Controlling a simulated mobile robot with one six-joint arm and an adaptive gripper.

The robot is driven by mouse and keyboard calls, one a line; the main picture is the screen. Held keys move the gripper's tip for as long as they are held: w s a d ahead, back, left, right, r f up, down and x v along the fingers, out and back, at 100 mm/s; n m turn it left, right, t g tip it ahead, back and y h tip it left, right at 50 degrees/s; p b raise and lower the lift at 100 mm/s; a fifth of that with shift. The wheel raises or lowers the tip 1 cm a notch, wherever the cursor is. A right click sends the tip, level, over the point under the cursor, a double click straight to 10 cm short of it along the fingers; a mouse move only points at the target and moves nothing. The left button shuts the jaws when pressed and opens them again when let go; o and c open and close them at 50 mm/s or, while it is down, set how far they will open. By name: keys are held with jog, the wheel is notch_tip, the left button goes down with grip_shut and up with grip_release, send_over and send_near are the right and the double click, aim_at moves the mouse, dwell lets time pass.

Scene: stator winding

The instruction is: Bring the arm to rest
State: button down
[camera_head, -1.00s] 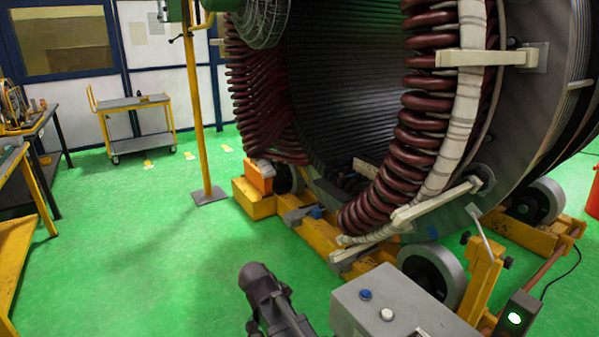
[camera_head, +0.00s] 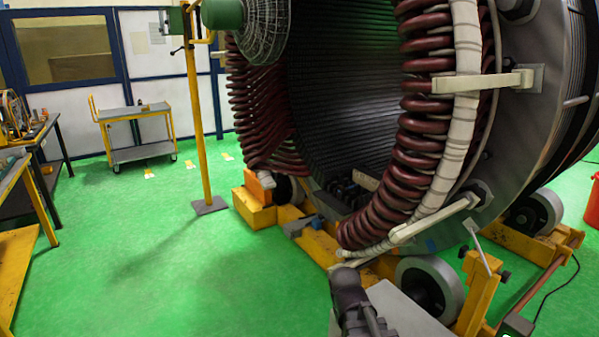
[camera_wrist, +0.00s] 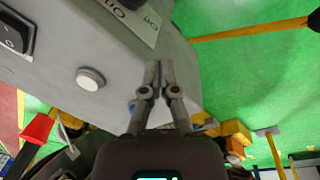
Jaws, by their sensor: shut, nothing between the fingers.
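My gripper (camera_wrist: 158,68) shows in the wrist view with its two slim fingers shut together and nothing between them. Behind the fingers is the grey control box (camera_wrist: 115,65), with a white round button (camera_wrist: 90,79) and a blue button partly hidden by the fingers. A black switch (camera_wrist: 14,32) is at the box's upper left. I cannot tell the gap between fingertips and box. In the head view, my dark arm (camera_head: 352,303) rises from the bottom edge, in front of the grey box (camera_head: 405,315). The gripper itself is not clear there.
The large stator (camera_head: 555,110) with maroon coils (camera_head: 425,120) stands on a yellow roller frame (camera_head: 318,243) close beyond my arm. A yellow post (camera_head: 199,130) stands left of it. A trolley (camera_head: 140,152) and workbenches are farther left. The green floor (camera_head: 150,255) between is clear.

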jog(key=shift+s+d+r+n+y+p, duration=0.25)
jog(key=shift+d+n, duration=0.1)
jog(key=shift+d, duration=0.35)
jog(key=shift+s+d+r+n+y+p, duration=0.2)
jog(key=shift+s+d+r+n, duration=0.1)
jog(key=shift+d, duration=0.4)
jog(key=shift+s+d+r+n+y+p, duration=0.25)
jog(key=shift+d+n, duration=0.1)
jog(key=shift+d, duration=0.35)
